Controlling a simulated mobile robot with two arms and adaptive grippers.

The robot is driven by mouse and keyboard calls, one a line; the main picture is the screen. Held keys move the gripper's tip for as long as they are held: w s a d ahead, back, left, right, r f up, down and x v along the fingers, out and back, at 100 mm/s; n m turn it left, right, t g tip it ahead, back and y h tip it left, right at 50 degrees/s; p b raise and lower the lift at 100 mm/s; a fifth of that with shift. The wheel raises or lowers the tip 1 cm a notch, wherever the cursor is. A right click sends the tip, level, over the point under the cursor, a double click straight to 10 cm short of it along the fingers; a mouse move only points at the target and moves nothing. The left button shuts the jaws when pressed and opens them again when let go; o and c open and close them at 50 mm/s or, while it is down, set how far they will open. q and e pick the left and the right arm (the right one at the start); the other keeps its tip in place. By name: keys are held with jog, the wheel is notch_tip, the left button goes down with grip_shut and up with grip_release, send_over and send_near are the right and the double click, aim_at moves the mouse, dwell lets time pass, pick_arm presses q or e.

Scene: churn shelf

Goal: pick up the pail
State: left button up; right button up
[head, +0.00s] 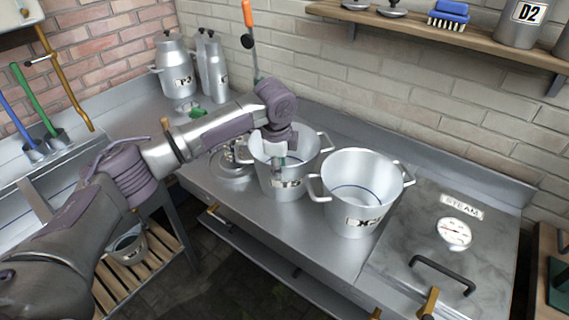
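Two metal pails with side handles stand upright on the steel counter. My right gripper is out of view.
A lidded metal can (175,70) and tall flasks (214,72) stand at the back left. A steam unit (440,245) with gauge and handle fills the right. A wall shelf (450,38) hangs above. A small pail (128,248) sits on a low slatted rack.

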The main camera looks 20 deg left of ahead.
pick_arm(q)
jog(key=shift+w+f, duration=0.2)
jog(key=shift+f, duration=1.25)
grip_shut()
jog(key=shift+r, duration=0.1)
